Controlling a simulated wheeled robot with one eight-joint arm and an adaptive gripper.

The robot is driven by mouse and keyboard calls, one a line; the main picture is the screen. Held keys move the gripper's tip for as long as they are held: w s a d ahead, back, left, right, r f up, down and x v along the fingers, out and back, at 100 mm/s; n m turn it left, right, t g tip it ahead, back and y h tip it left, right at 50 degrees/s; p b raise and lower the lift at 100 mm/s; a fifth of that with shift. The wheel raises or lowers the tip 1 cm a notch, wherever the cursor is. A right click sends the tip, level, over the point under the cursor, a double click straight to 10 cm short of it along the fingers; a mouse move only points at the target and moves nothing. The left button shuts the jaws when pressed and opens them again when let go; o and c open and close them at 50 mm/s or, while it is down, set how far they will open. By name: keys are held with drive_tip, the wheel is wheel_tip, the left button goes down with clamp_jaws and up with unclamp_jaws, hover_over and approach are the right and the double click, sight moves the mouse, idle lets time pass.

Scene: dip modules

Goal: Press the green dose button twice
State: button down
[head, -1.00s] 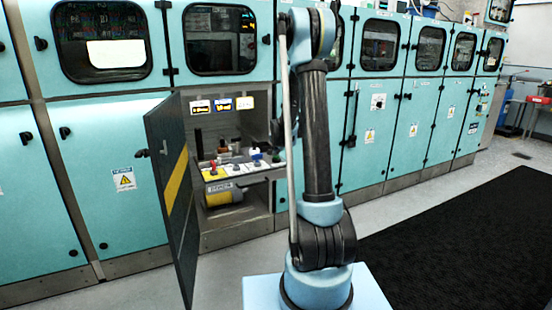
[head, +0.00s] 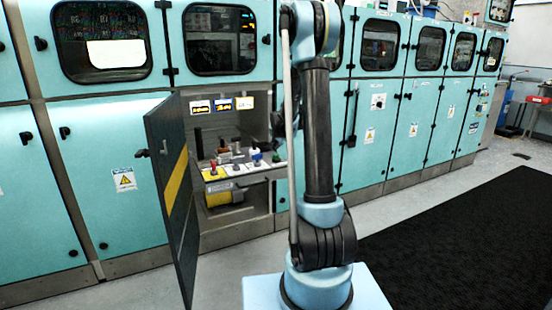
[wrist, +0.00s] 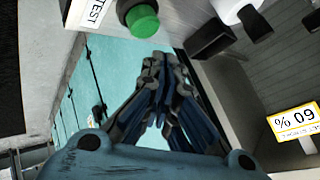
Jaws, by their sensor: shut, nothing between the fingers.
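The green button (wrist: 143,21) is a round cap on a dark collar at the top of the wrist view, beside a white plate marked TEST (wrist: 93,12). In the head view a small green spot (head: 276,158) shows at the right end of the control shelf. My gripper (wrist: 157,62) is shut and empty. Its fingertips appear just below the green button in the wrist picture, with a gap between them in the image. I cannot tell the depth between them. In the head view my arm partly blocks the right side of the bay.
An open dark door (head: 172,205) with a yellow stripe stands left of the bay. Red (head: 213,167) and blue (head: 256,157) controls sit on the shelf. A white-capped black knob (wrist: 236,12) is beside the green button.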

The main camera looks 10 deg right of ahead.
sight(278, 155)
drive_tip(key=shift+r, duration=1.8)
idle(0.6)
wheel_tip(278, 155, up, 4)
drive_tip(key=shift+f, duration=0.15)
drive_tip(key=shift+f, duration=0.1)
idle(0.3)
drive_tip(key=shift+f, duration=4.35)
drive_tip(key=shift+f, duration=0.1)
drive_tip(key=shift+f, duration=0.2)
